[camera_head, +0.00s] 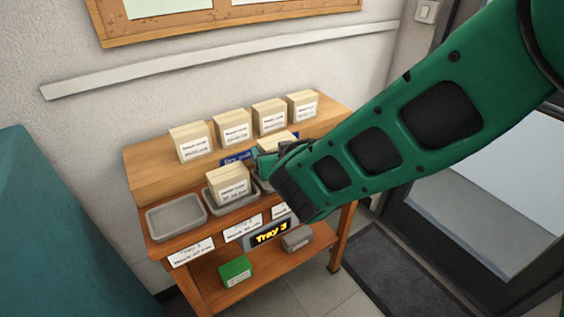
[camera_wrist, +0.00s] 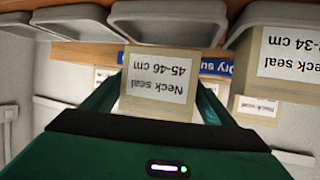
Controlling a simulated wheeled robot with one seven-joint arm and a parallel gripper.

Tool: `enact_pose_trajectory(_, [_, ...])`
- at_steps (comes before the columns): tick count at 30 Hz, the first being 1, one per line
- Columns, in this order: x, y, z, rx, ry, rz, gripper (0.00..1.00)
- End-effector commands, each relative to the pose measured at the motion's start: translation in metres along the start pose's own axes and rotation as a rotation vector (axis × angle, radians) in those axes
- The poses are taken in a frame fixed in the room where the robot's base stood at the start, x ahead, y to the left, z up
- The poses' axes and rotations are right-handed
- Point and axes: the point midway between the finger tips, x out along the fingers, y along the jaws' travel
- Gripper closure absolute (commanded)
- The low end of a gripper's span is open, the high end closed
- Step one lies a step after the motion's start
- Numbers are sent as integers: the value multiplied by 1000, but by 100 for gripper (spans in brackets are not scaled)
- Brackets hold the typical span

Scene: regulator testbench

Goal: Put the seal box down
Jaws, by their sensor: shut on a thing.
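In the wrist view, which is upside down, my gripper (camera_wrist: 160,98) is shut on a pale seal box (camera_wrist: 157,80) labelled "Neck seal 45-46 cm". The box overlaps the rim of a grey tray (camera_wrist: 170,24) in that view; I cannot tell whether they touch. In the head view, my gripper (camera_head: 279,152) is over the bench, right of the middle tray, and the held box (camera_head: 277,141) shows partly behind it. The tray by my gripper (camera_head: 263,184) is mostly hidden by the arm. A lit display (camera_head: 270,234) reads "Tray 3".
The left tray (camera_head: 176,217) is empty. The middle tray (camera_head: 243,205) holds another seal box (camera_head: 228,184). Several boxes (camera_head: 233,129) line the raised back shelf (camera_head: 155,165). A green box (camera_head: 235,271) and a grey box (camera_head: 297,238) sit on the lower shelf.

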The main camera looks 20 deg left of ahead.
Motion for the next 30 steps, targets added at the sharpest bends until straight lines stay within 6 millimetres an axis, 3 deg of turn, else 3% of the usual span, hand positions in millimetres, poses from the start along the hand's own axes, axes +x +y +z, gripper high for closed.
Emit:
enact_pose_trajectory(9, [14,1,35,-3,-2,1,45])
enact_pose_trajectory(20, [16,1,37,-1,-1,1,45])
enact_pose_trajectory(21, [16,1,38,-1,-1,1,16])
enact_pose_trajectory(23, [15,1,37,0,-1,1,2])
enact_pose_trajectory(30, [15,1,37,-1,0,2,2])
